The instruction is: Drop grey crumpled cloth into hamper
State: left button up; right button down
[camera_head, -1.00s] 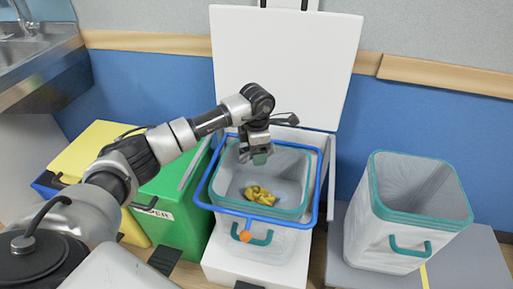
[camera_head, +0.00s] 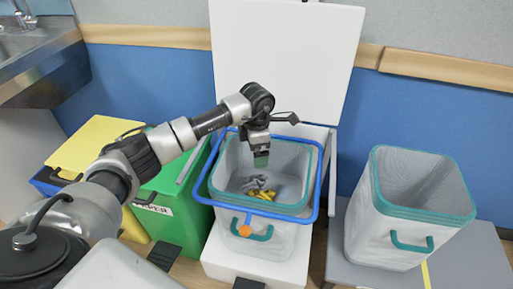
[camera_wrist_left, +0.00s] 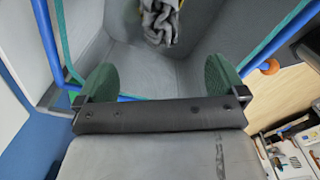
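The grey crumpled cloth (camera_head: 252,183) lies at the bottom of the grey hamper with a teal rim (camera_head: 270,208), beside a yellow cloth (camera_head: 266,194). The grey cloth also shows at the top of the left wrist view (camera_wrist_left: 160,22). My left gripper (camera_head: 261,158) is above the inside of the hamper, apart from the cloth. In the left wrist view its green fingers (camera_wrist_left: 160,82) are spread wide with nothing between them. My right gripper is not in view.
A blue frame (camera_head: 317,195) surrounds the hamper's top, with a white raised lid (camera_head: 285,65) behind. A second teal-rimmed bin (camera_head: 385,235) stands at right. Green (camera_head: 172,205) and yellow (camera_head: 90,145) bins stand at left, near a sink (camera_head: 25,45).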

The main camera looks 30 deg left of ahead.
pick_arm(q)
notch_tip(320, 180, up, 11)
jog(key=p, duration=0.1)
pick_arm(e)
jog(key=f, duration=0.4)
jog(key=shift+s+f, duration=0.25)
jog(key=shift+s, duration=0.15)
pick_arm(q)
jog(key=shift+f, duration=0.1)
